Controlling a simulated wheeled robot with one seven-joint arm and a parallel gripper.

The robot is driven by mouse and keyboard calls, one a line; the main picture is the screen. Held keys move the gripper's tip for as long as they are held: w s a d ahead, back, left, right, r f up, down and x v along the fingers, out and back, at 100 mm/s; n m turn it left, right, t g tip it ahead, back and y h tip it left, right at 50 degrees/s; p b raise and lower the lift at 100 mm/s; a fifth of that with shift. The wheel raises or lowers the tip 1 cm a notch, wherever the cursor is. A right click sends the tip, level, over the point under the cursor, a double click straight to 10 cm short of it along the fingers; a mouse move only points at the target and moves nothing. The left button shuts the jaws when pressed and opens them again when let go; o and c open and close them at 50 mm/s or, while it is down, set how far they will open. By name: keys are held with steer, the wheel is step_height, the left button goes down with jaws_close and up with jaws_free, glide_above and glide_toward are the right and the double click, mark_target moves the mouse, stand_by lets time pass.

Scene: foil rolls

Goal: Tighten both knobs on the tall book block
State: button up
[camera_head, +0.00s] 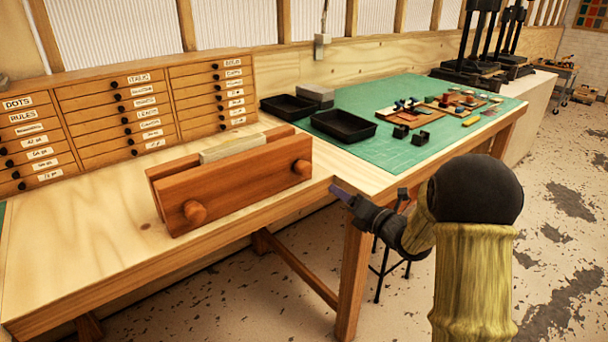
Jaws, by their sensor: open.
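A wooden press (239,186) stands on the bench near its front edge. It has two upright reddish-brown boards with a pale book block (233,149) between them, its top showing above the boards. The left knob (194,211) and the right knob (301,167) stick out of the front board. How tight they are cannot be told. My gripper (345,194) is to the right of the press, past the right knob, near the bench's front edge. It is open and touches neither knob. Its fingers are small and partly unclear in this view.
The wooden bench (85,262) is clear left of the press. Labelled drawer cabinets (95,125) stand behind. A green mat (385,153) on the right holds black trays (343,125), small tools and blocks. Dark presses (480,50) stand at the far right. A stool (392,262) is below.

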mark_target(307, 172)
steer(key=p+x, duration=0.3)
steer(key=x, duration=1.4)
steer(key=shift+w+a, duration=0.15)
steer(key=c, duration=1)
